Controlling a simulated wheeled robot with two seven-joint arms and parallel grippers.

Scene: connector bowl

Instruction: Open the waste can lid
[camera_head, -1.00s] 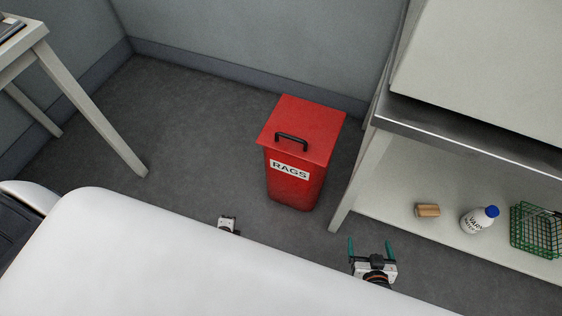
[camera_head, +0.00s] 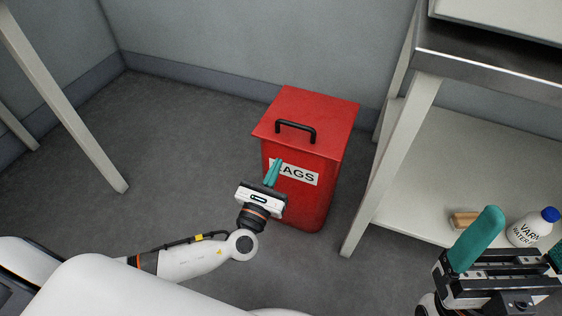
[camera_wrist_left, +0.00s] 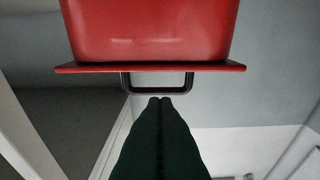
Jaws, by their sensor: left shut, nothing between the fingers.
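The red waste can (camera_head: 295,190) stands upright on the floor with a "RAGS" label on its front. Its flat red lid (camera_head: 325,112) is closed and has a black handle (camera_head: 296,128) near its front edge. My left gripper (camera_head: 273,172) is in front of the can, shut and empty, its teal fingers covering part of the label. In the left wrist view the shut fingertips (camera_wrist_left: 160,101) lie close to the handle (camera_wrist_left: 158,88); the picture does not settle whether they touch. My right gripper (camera_head: 515,238) is at the lower right, with its teal fingers wide apart and nothing seen between them.
A shelf unit with a pale leg (camera_head: 392,165) stands right of the can. On its low shelf are a wooden block (camera_head: 464,219) and a white bottle (camera_head: 527,230) with a blue cap. A table leg (camera_head: 65,100) is at left. Floor left of the can is clear.

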